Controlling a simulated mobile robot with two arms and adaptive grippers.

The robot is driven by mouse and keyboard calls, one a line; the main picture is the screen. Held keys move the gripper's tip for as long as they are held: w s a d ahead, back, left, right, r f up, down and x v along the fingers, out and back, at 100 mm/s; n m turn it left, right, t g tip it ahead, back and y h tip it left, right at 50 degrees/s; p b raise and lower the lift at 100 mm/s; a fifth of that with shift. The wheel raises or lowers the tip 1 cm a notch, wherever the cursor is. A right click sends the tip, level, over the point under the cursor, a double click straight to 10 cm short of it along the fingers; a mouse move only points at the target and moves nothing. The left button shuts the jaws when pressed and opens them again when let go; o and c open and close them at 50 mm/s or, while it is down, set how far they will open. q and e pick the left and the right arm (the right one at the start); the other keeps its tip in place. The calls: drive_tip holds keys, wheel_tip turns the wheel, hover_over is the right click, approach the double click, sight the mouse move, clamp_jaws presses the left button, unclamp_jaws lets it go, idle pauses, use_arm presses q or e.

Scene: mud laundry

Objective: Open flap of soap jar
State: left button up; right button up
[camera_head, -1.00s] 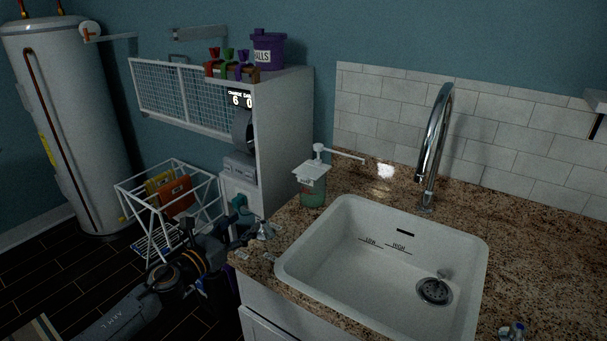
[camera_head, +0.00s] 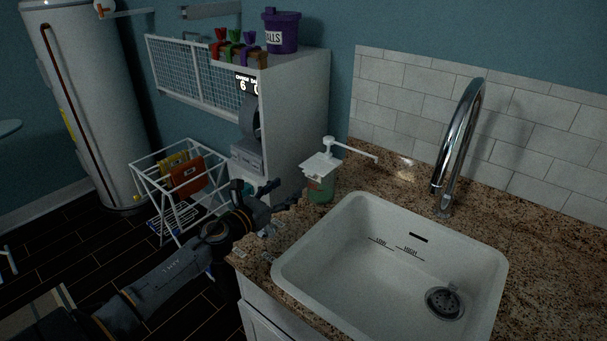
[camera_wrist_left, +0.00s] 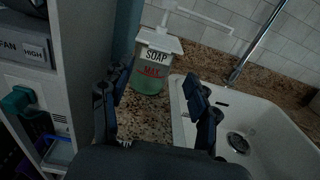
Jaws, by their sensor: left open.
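The soap jar (camera_head: 321,180) stands on the granite counter at the back left corner of the sink. It has a green lower part, a white flap (camera_head: 322,165) on top and a white pump spout to the right. In the left wrist view the jar (camera_wrist_left: 151,72) shows its SOAP label, and the white flap (camera_wrist_left: 160,40) looks closed over its top. My left gripper (camera_head: 294,197) is just left of the jar and apart from it. In the left wrist view the gripper (camera_wrist_left: 160,88) is open and empty, its fingers pointing towards the jar. My right gripper is not in view.
The white sink (camera_head: 360,290) lies right of the jar, with a chrome faucet (camera_head: 460,140) behind it. A white cabinet (camera_head: 300,120) rises behind and left of the jar. A drying rack (camera_head: 180,185) stands on the floor at left. The tiled wall (camera_head: 520,140) bounds the counter.

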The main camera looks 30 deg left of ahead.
use_arm(q)
drive_tip(key=p, duration=0.1)
approach(316, 168)
drive_tip(key=w, duration=0.4)
drive_tip(key=shift+w+a+f, duration=0.1)
drive_tip(key=shift+w+f, duration=0.1)
drive_tip(key=shift+w, duration=0.2)
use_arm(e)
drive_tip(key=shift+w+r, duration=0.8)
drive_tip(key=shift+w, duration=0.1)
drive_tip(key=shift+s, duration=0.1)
use_arm(q)
clamp_jaws()
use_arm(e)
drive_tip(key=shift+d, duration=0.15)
